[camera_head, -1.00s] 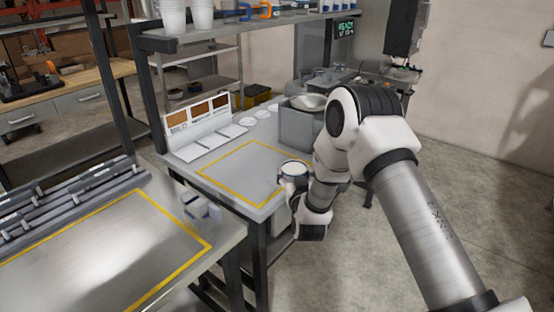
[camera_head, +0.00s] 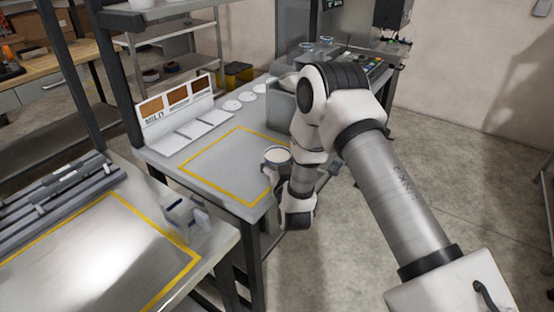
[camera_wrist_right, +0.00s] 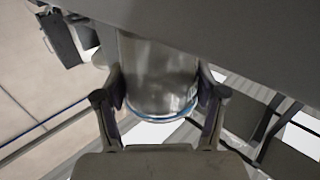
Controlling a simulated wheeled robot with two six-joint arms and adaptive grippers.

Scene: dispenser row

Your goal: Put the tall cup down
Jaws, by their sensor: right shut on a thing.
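The tall cup (camera_head: 277,155) is at the right edge of the yellow-outlined area on the grey table, its round pale rim facing up. It looks upright; I cannot tell whether its base touches the table. In the right wrist view the clear, greyish cup (camera_wrist_right: 158,75) sits between the two fingers of my right gripper (camera_wrist_right: 160,95), which is shut on it. In the head view this gripper (camera_head: 279,172) is mostly hidden by the cup and my wrist. My left gripper is not in view.
The yellow-outlined area (camera_head: 222,160) is otherwise bare. Behind it stand a sign board with brown panels (camera_head: 178,112) and several white discs (camera_head: 246,96). A grey bin (camera_head: 281,105) is behind my right arm. White-and-blue objects (camera_head: 183,215) sit on the nearer table.

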